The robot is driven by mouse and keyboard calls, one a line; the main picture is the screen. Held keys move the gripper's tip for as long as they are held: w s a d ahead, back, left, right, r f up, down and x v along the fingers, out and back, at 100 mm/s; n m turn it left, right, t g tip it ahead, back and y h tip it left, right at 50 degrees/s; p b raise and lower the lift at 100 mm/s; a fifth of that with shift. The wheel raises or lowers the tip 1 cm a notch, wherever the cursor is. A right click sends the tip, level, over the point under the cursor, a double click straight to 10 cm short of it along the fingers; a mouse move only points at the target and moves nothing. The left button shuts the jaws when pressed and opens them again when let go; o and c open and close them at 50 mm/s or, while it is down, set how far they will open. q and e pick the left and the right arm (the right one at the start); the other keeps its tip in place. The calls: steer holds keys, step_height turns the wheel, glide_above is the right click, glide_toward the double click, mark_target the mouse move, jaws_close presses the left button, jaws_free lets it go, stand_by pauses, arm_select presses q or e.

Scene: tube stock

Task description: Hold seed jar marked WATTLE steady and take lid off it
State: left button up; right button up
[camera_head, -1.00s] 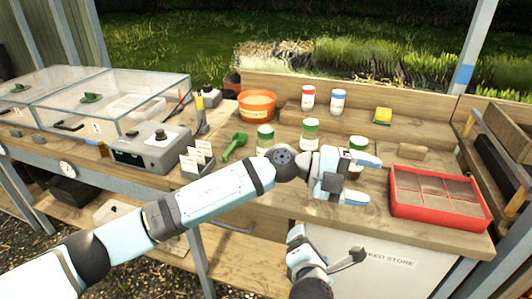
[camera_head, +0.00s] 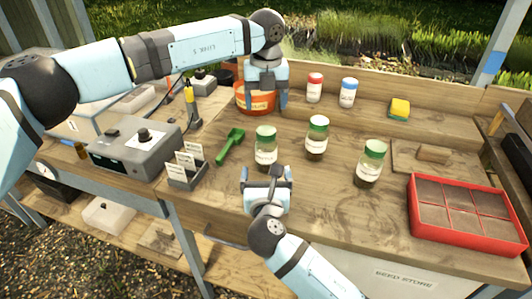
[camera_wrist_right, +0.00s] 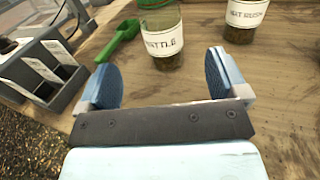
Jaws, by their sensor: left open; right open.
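The seed jar marked WATTLE (camera_head: 265,150) is clear glass with a green lid (camera_head: 265,132) on it, and stands upright on the bench. My left gripper (camera_head: 267,105) is open, pointing down above and behind the jar, in front of the orange pot.
Two more green-lidded jars (camera_head: 316,138) (camera_head: 369,165) stand to the right. A green scoop (camera_head: 231,145) and a card holder (camera_head: 187,173) lie left. An orange pot (camera_head: 243,97), a red-capped bottle (camera_head: 314,88) and a blue-capped bottle (camera_head: 348,92) are behind. A red tray (camera_head: 465,234) is at right.

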mark_target(266, 153)
arm_select(q)
steer(key=shift+w+f, duration=0.1)
arm_select(e)
steer(key=w, duration=1.1)
